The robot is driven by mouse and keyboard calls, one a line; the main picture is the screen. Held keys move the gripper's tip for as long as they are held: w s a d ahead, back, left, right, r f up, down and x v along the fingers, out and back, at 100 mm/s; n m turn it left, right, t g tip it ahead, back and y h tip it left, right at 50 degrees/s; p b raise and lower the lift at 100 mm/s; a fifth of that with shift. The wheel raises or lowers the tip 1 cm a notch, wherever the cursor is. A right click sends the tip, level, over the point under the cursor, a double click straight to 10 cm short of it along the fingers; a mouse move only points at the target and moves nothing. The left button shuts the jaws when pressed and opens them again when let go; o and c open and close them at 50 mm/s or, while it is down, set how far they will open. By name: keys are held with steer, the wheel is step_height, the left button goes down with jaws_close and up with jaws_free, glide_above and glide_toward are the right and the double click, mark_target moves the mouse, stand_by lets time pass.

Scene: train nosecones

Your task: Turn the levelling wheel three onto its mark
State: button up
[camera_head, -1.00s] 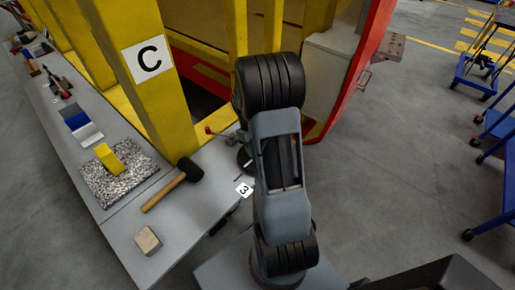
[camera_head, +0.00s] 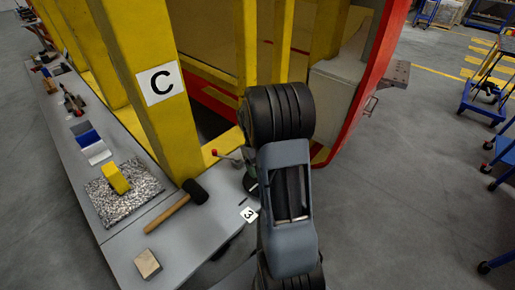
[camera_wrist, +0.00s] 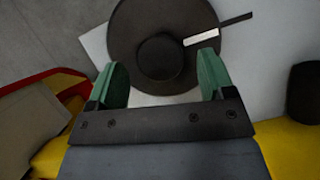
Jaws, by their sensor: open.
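Levelling wheel three (camera_wrist: 130,32) is a dark round disc with a raised black hub (camera_wrist: 160,56) in the wrist view. A white stripe (camera_wrist: 200,37) on the wheel points to the upper right. A black mark (camera_wrist: 236,20) on the grey bench starts at the rim, close to the stripe's outer end; the two run nearly in line, slightly offset. My gripper (camera_wrist: 162,70) is open, its green fingers on either side of the hub. I cannot tell whether they touch it. In the head view the wheel (camera_head: 250,183) is mostly hidden behind my arm, near the "3" label (camera_head: 249,214).
A red-knobbed lever (camera_head: 215,153) stands beside the wheel. A mallet (camera_head: 177,207), a small block (camera_head: 147,264) and a speckled slab with a yellow block (camera_head: 116,179) lie on the bench (camera_head: 190,240). A yellow post marked C (camera_head: 150,110) rises behind.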

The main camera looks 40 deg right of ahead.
steer(key=v, duration=1.1)
steer(key=shift+b, duration=0.45)
steer(key=shift+w+r, duration=0.1)
